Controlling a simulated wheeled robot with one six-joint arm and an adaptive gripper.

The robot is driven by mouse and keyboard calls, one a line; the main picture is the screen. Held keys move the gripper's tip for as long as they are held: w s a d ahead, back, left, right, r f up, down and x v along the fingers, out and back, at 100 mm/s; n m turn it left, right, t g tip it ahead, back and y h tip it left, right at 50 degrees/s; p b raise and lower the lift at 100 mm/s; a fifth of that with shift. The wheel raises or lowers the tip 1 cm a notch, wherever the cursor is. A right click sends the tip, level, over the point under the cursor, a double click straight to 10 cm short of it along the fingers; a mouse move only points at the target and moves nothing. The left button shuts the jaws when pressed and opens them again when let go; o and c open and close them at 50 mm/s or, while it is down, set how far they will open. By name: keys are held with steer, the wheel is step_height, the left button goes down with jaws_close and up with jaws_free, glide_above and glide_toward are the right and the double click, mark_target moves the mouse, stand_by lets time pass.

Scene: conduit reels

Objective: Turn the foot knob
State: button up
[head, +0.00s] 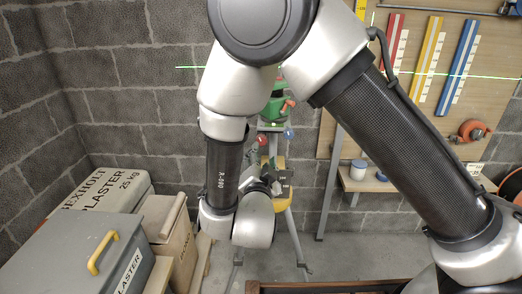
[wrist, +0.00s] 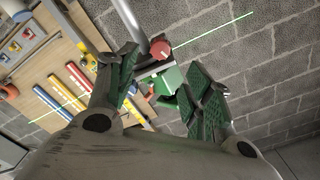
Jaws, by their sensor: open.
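A green device (head: 275,109) stands on a tripod with yellow parts (head: 294,222) in the head view, behind my arm. A red knob (head: 262,141) and a blue knob (head: 289,134) sit below it. I cannot tell which is the foot knob. In the wrist view, a red knob (wrist: 160,49) and the green device (wrist: 168,80) show beyond my open gripper (wrist: 163,66). The knob lies between the line of the two fingers, nearer the left one; contact does not show. In the head view my wrist hides most of the gripper.
A pegboard (head: 395,110) with coloured bars and a shelf stands at the right. A block wall is behind. A green laser line crosses wall and board.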

steer(key=shift+s, duration=1.7)
steer(key=s+a+f+n+g+y, duration=0.2)
steer(key=s+a+f+n+g, duration=0.15)
steer(key=f+g, duration=0.3)
steer(key=s+a+f+n+g+y, duration=0.25)
steer(key=s+f+n+g, duration=0.25)
steer(key=f, duration=0.3)
steer(key=s+d+r+h, duration=0.1)
steer(key=s+d+r, duration=0.2)
steer(key=d+r, duration=0.7)
steer(key=s+d+r+g+h, duration=0.1)
steer(key=s+d+r, duration=0.2)
steer(key=d+r, duration=0.7)
steer(key=s+d+r+g+h, duration=0.1)
steer(key=d+r, duration=0.9)
steer(key=d, duration=1.3)
steer(key=shift+s+r+h, duration=0.15)
steer(key=shift+s+h, duration=0.3)
steer(key=shift+s, duration=0.55)
